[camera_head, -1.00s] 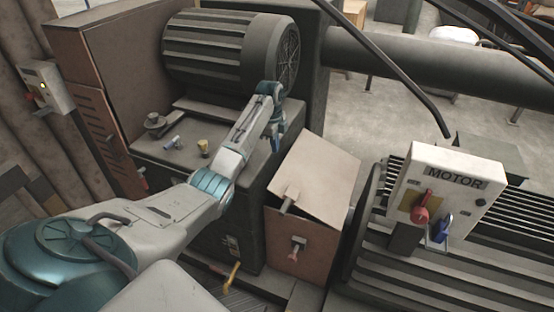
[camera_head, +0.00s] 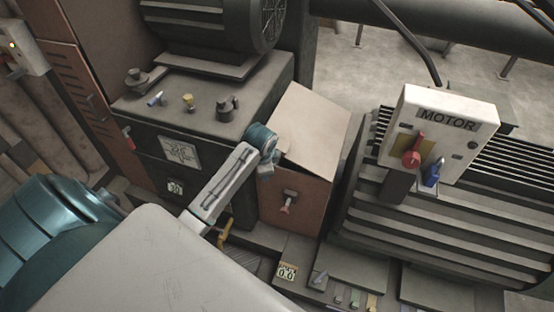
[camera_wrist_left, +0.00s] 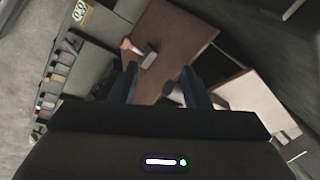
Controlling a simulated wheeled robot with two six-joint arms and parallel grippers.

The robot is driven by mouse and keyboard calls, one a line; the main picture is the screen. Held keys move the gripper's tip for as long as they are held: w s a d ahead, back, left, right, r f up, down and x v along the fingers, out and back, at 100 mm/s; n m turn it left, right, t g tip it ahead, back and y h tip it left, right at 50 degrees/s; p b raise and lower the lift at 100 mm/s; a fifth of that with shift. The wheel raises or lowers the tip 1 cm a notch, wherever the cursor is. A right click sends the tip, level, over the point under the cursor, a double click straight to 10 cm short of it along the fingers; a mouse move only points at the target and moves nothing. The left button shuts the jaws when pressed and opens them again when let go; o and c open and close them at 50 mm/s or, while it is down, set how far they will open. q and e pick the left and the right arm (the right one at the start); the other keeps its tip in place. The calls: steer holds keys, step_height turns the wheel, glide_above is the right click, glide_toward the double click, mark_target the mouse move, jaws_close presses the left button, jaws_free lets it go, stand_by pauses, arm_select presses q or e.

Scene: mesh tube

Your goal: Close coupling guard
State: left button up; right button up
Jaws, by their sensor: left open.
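The coupling guard is a brown box (camera_head: 297,205) with a paler hinged lid (camera_head: 312,120). The lid is tilted up, with a dark gap along its front edge. A red-tipped latch (camera_head: 287,203) sits on the front face and also shows in the left wrist view (camera_wrist_left: 138,50). My left gripper (camera_head: 265,172) is at the box's upper left front corner, partly covering it. In the left wrist view its fingers (camera_wrist_left: 160,78) are apart in front of the brown face, with a small knob-like part between them and the pale lid (camera_wrist_left: 245,105) at right.
The white MOTOR box (camera_head: 440,135) with red and blue handles stands on a ribbed motor at right. A dark cabinet (camera_head: 190,120) with small knobs on top is at left.

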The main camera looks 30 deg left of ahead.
arm_select(q)
step_height(320, 180, down, 5)
steer(key=w+a+n+t+y+b, duration=0.1)
steer(key=a+n+t+y+b, duration=0.15)
steer(key=b, duration=0.35)
arm_select(e)
steer(key=w+a+r+t+b, duration=0.1)
steer(key=w+r+b, duration=0.2)
steer(key=w, duration=0.5)
steer(key=w+r+b, duration=0.3)
steer(key=w, duration=0.4)
arm_select(q)
steer(key=n+t+b, duration=0.5)
steer(key=t+b, duration=0.6)
steer(key=t, duration=0.2)
glide_toward(281, 149)
steer(key=shift+g, duration=0.25)
steer(key=x, duration=0.4)
steer(key=p+x, duration=0.1)
steer(key=x, duration=0.2)
steer(key=shift+a+f, duration=0.15)
steer(key=shift+f, duration=0.1)
arm_select(e)
step_height(281, 149, up, 14)
steer(key=w+a+t, duration=0.1)
steer(key=a, duration=0.1)
steer(key=shift+a, duration=0.35)
steer(key=shift+f, duration=0.1)
